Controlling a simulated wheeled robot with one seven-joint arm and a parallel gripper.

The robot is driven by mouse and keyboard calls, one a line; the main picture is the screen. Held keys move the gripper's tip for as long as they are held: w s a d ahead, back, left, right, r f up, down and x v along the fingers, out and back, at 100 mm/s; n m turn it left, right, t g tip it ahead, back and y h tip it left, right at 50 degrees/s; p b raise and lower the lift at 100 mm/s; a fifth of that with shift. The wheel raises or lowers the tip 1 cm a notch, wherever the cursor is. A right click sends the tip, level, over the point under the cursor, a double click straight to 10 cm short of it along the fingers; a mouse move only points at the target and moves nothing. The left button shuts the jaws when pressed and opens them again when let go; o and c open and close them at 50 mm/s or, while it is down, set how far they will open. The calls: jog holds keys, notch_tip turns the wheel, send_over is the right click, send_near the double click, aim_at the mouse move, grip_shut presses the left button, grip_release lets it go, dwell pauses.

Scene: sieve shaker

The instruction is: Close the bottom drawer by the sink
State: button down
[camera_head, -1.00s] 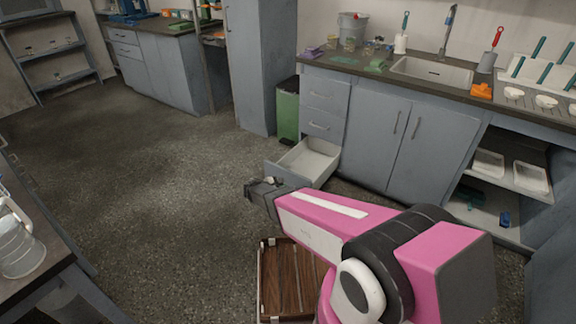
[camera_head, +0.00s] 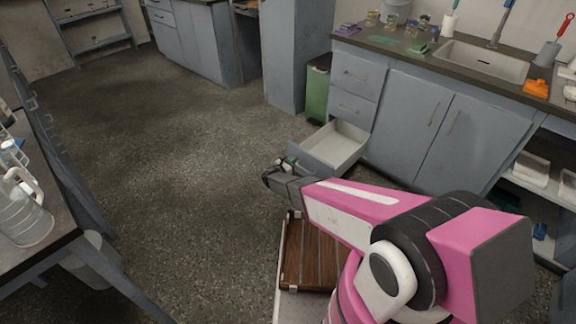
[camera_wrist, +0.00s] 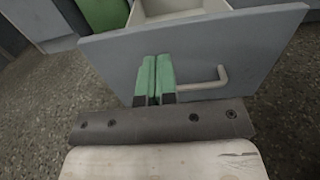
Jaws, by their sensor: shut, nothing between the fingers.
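The bottom drawer (camera_head: 345,143) by the sink is pulled out, with a pale, empty-looking inside and a grey front panel. In the wrist view its front panel (camera_wrist: 262,48) fills the upper part, with a light bar handle (camera_wrist: 205,84) on it. My gripper (camera_head: 284,163) is at the drawer's front in the head view. In the wrist view my gripper's green fingers (camera_wrist: 154,78) are together and empty, in front of the panel and left of most of the handle. I cannot tell whether they touch the panel. The sink (camera_head: 484,62) is set in the counter above.
Two closed drawers (camera_head: 355,88) are above the open one. A green bin (camera_head: 317,92) stands left of the drawer unit, and closed cupboard doors (camera_head: 445,128) are to its right. A side table with a jug (camera_head: 28,212) is at the left. The floor (camera_head: 170,150) between is clear.

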aim_at(304, 152)
jog(key=x, duration=0.6)
jog(key=shift+w+d, duration=0.15)
jog(key=shift+w, duration=0.05)
jog(key=x, duration=3.3)
jog(key=shift+d, duration=0.2)
